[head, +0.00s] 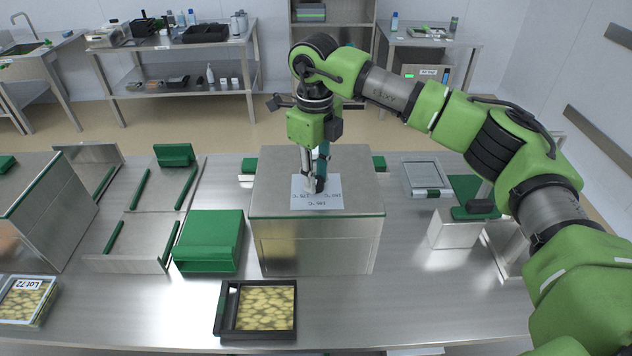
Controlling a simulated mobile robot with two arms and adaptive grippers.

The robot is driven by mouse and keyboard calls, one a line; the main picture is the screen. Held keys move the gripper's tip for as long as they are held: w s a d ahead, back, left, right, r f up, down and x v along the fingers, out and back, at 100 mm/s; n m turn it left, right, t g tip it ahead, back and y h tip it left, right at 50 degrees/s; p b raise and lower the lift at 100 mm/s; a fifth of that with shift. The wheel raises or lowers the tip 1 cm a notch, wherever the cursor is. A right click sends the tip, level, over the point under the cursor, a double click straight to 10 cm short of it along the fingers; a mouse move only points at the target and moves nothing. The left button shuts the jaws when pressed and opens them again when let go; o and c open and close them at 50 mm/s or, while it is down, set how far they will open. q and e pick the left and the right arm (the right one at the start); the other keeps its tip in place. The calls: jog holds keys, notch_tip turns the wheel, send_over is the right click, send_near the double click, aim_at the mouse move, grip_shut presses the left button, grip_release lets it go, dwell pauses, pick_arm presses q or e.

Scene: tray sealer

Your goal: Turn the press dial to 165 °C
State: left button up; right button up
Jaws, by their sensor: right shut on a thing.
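The press (312,245) is a steel box in the middle of the bench. My right gripper (316,184) reaches down from above onto the label. Its fingers are shut on the dial, which they mostly hide, so the dial's setting cannot be read. My left gripper is not in view.
A black tray of yellowish food (225,325) stands in front of the press, and a tray marked Lot 72 (23,298) is at the far left. A green block (208,240) is left of the press. A grey lidded tray (424,178) lies to the right.

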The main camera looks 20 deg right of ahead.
jog(key=shift+n+b, duration=0.4)
jog(key=shift+n, duration=0.4)
jog(key=o, duration=1.1)
jog(key=shift+r, duration=0.1)
notch_tip(320, 180, up, 12)
jog(key=shift+s, duration=0.15)
